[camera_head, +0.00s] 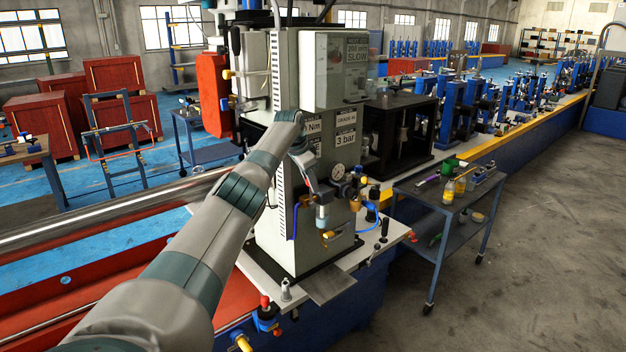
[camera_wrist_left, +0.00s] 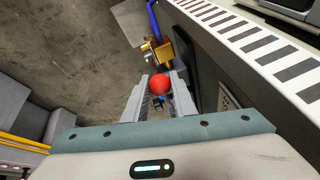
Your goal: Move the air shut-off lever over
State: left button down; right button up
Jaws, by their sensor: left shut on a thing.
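The air shut-off lever shows as a round red knob (camera_wrist_left: 161,84) in the left wrist view. It sits between the two grey fingers of my left gripper (camera_wrist_left: 160,80), which are shut on it. Brass fittings (camera_wrist_left: 165,48) lie just beyond the knob. In the head view my left arm reaches across to the front of the grey machine (camera_head: 282,230), and my left gripper (camera_head: 311,181) points down beside the pressure gauge (camera_head: 338,171). My right gripper is not in view.
Brass fittings (camera_head: 348,189) and a blue hose (camera_head: 294,222) crowd the machine's face near my gripper. A small cart (camera_head: 440,205) with bottles and tools stands to the right. Red crates (camera_head: 105,75) stand far left. The floor at right front is clear.

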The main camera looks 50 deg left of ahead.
pick_arm(q)
jog(key=shift+d, duration=0.1)
jog(key=c, duration=1.6)
grip_release()
jog(key=shift+c, duration=0.2)
jog(key=shift+o, duration=0.9)
jog(key=shift+w+f, duration=0.1)
jog(key=shift+w, duration=0.05)
jog(key=shift+b+v, duration=0.55)
jog(key=shift+v, duration=0.3)
jog(key=b+v, duration=0.5)
jog(key=v, duration=1)
jog(key=shift+r+b, duration=0.3)
jog(key=shift+b, duration=0.1)
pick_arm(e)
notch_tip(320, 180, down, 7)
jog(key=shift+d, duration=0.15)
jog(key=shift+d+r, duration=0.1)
